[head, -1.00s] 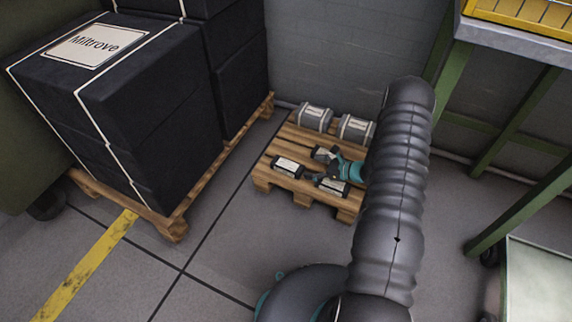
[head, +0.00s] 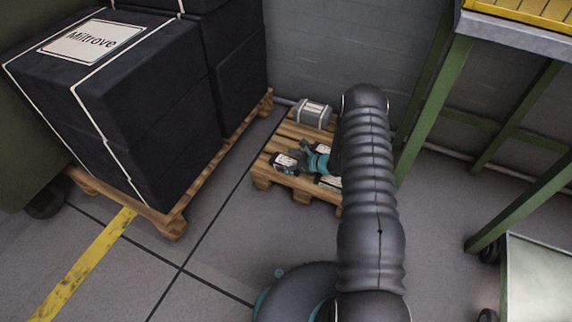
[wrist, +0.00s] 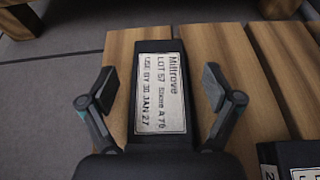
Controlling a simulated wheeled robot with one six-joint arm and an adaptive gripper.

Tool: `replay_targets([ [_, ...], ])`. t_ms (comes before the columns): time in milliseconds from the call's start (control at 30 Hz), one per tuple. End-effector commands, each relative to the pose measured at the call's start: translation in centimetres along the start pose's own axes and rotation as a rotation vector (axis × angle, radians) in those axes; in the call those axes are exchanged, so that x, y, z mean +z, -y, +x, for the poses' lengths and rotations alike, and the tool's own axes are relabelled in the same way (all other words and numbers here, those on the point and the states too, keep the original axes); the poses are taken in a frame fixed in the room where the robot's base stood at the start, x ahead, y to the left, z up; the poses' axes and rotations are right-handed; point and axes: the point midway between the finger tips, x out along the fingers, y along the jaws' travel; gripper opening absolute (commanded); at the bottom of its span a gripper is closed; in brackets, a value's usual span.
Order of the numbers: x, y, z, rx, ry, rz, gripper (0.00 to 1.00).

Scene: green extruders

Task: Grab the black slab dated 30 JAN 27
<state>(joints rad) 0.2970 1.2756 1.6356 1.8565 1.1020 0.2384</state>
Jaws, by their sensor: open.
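The black slab (wrist: 161,92) lies on the wooden pallet in the wrist view, between my gripper's fingers. Its white label reads Miltrove, LOT 57, Store A 76, USE BY 30 JAN 27. My gripper (wrist: 160,88) is open, with one finger on each side of the slab and a gap to each. The slab's near end is hidden by my gripper's body. In the head view, my gripper (head: 291,165) is at the left front of the pallet, over the slab (head: 284,161), which is partly hidden.
A second labelled dark slab (wrist: 292,160) lies to the right in the wrist view. Large black Miltrove stacks (head: 150,100) stand left. A green-legged table (head: 425,110) is to the right.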

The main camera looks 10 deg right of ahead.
Motion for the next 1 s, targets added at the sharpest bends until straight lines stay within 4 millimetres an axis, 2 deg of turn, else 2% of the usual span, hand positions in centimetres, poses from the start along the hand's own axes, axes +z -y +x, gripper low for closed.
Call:
replay_targets([
  [100, -0.1, -0.08, 1.27, 0.001, -0.001, 0.001, 0.9],
  [333, -0.04, -0.02, 1.39, -0.001, 0.0, 0.001, 0.9],
  [633, -0.06, 0.02, 1.32, -0.001, 0.0, 0.002, 0.15],
  [1000, 0.49, 0.1, 1.09, -0.003, 0.0, 0.001, 0.13],
])
